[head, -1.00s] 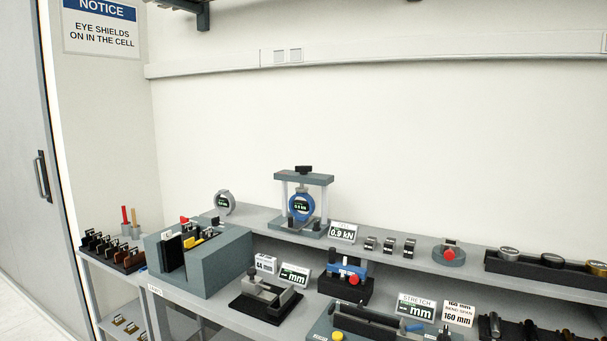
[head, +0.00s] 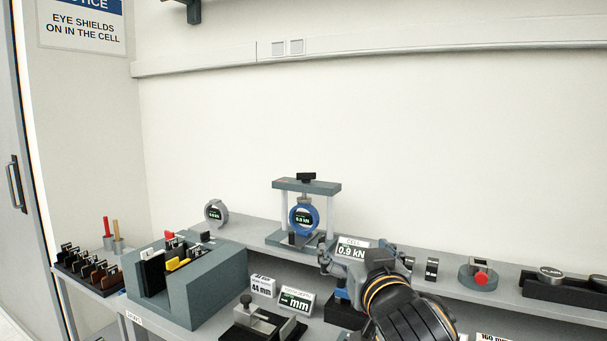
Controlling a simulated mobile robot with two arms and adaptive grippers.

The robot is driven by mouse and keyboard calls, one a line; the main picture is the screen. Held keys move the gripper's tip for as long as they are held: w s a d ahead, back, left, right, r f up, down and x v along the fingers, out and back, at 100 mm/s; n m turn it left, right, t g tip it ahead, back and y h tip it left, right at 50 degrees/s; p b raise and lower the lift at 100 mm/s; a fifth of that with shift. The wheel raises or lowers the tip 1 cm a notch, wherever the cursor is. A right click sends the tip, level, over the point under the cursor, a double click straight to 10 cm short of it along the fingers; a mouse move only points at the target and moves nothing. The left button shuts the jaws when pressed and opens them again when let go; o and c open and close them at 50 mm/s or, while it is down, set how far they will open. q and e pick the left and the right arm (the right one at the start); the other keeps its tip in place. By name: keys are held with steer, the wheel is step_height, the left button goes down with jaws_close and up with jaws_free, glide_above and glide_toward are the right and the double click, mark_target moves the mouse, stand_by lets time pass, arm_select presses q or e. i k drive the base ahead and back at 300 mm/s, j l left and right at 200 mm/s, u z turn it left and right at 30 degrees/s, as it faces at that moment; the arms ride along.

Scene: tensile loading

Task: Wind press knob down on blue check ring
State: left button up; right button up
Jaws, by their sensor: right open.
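The small press stands on the raised back shelf, with a grey crossbeam (head: 306,187) on two posts. Its black press knob (head: 306,177) sits on top of the crossbeam. The blue check ring (head: 303,217) stands upright under the crossbeam, and its face reads about 0.9 kN. My right gripper (head: 331,268) is open, low and to the right of the press, apart from the knob. It covers part of the bench. My left gripper is not in view.
A 0.9 kN display (head: 352,247) stands right of the press, partly behind my gripper. A grey ring gauge (head: 215,213) stands to its left. A grey slotted block (head: 205,285) and a small clamp fixture (head: 262,325) are in front. The wall above the press is clear.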

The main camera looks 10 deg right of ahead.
mark_target(305, 177)
steer(key=i, duration=1.45)
